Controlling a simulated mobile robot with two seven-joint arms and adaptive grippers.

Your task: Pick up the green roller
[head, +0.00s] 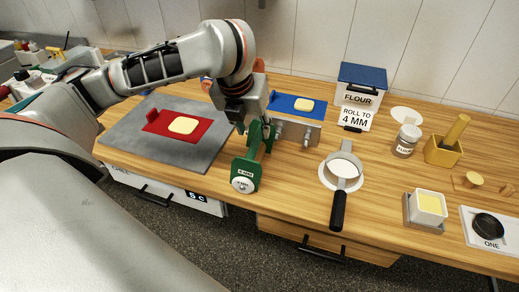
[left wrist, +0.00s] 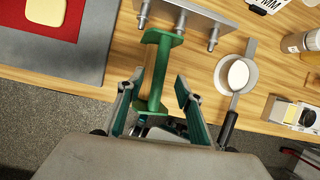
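The green roller (head: 248,168) is at the table's front edge, its near end disc with a white round label facing outward. In the left wrist view the roller (left wrist: 158,68) shows as a spool with a wide flange at each end. My left gripper (head: 254,125) is over the roller from above. In the left wrist view its two fingers (left wrist: 155,92) are spread, one on each side of the roller's near part. A gap shows on the right side; contact on the left cannot be told. The gripper hides part of the roller in the head view. My right gripper is in neither view.
A metal rack (head: 297,133) with pegs stands right behind the roller. A grey slab (head: 195,158) with a red mat (head: 160,124) lies left. A black-handled sieve (head: 340,185) lies right, its handle over the edge. A flour box (head: 360,84) stands behind.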

